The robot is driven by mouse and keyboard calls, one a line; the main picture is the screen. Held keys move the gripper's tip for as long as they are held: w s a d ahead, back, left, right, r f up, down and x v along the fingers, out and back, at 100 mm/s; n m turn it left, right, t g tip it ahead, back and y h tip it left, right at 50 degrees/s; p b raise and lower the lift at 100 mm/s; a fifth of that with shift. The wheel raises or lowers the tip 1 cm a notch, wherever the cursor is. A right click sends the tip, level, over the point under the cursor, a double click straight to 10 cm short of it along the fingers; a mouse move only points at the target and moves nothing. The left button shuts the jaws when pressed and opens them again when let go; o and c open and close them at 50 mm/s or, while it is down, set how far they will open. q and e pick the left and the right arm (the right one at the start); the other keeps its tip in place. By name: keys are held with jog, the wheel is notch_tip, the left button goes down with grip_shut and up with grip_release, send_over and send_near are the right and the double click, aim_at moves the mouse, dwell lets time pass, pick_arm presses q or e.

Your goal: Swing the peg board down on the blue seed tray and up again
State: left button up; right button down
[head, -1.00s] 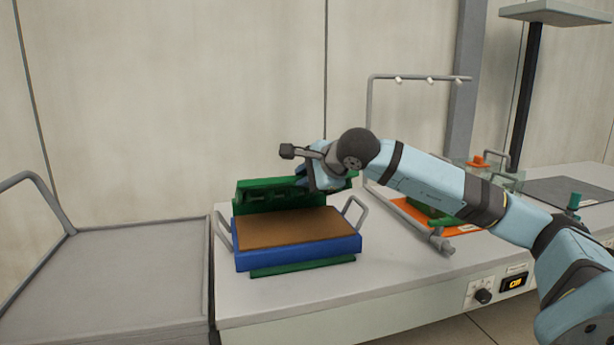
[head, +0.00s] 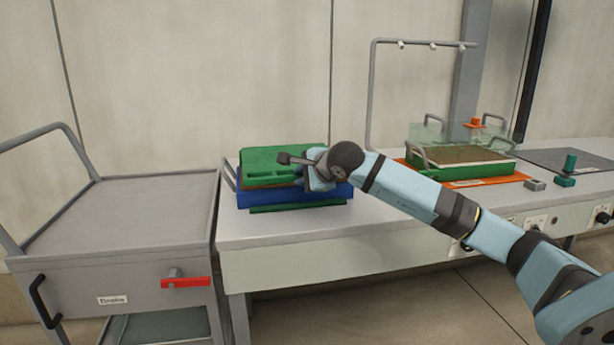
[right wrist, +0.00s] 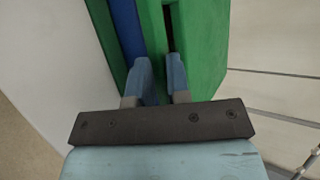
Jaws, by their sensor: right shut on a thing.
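The green peg board (head: 280,160) lies down flat over the blue seed tray (head: 290,196) at the left end of the bench. It covers most of the tray's brown soil. My right gripper (head: 305,178) is at the board's right front edge. In the right wrist view its two fingers (right wrist: 163,80) are shut on the green peg board (right wrist: 200,45), with the blue tray (right wrist: 127,30) close beside it. The fingertips are partly hidden by the board. My left gripper is out of view.
A grey cart (head: 140,215) with a red brake lever (head: 186,282) stands left of the bench. Right of my arm, another green tray (head: 470,172) sits on an orange mat (head: 512,178). A pipe frame (head: 372,95) rises behind. The bench front (head: 300,228) is clear.

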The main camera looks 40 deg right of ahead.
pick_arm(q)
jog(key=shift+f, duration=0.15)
pick_arm(e)
jog(key=shift+s+a+f, duration=0.1)
jog(key=shift+a+f, duration=0.1)
jog(key=shift+f, duration=0.45)
jog(key=shift+s+a+f, duration=0.1)
jog(key=shift+a+f, duration=0.05)
jog(key=shift+f, duration=0.45)
jog(key=c, duration=1.4)
grip_release()
jog(key=shift+c, duration=0.2)
jog(key=o, duration=0.3)
jog(key=shift+d, duration=0.2)
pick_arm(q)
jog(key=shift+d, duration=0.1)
pick_arm(e)
jog(key=shift+o, duration=0.2)
jog(key=shift+s+r, duration=0.1)
jog(key=shift+s, duration=0.05)
pick_arm(q)
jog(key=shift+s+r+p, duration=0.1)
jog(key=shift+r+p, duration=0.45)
jog(key=shift+p, duration=0.1)
pick_arm(e)
jog(key=r+v, duration=0.1)
jog(key=v, duration=1.2)
jog(key=shift+r, duration=0.15)
